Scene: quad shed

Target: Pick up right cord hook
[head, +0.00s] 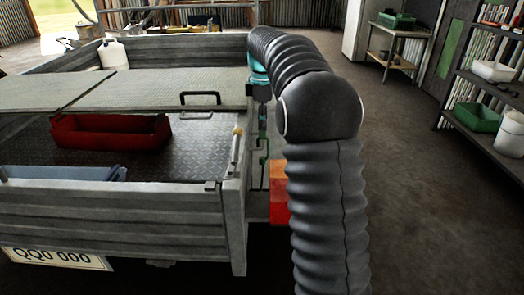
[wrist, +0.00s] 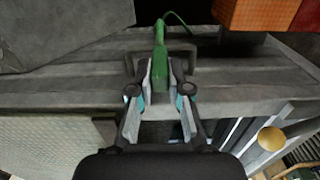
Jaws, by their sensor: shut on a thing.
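The right cord hook shows in the wrist view as a green piece (wrist: 159,58) with a thin curved green end at the top. My gripper (wrist: 161,78) is shut on it, one finger on each side. In the head view my gripper (head: 262,103) points down beside the right side of the grey trailer (head: 120,215). The green hook (head: 265,147) shows below it, close to the trailer's outer side. A dark metal loop on the trailer side (wrist: 190,54) surrounds part of the hook's surroundings in the wrist view; I cannot tell whether they touch.
A shelf (head: 480,133) stands at right. Floor between is clear.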

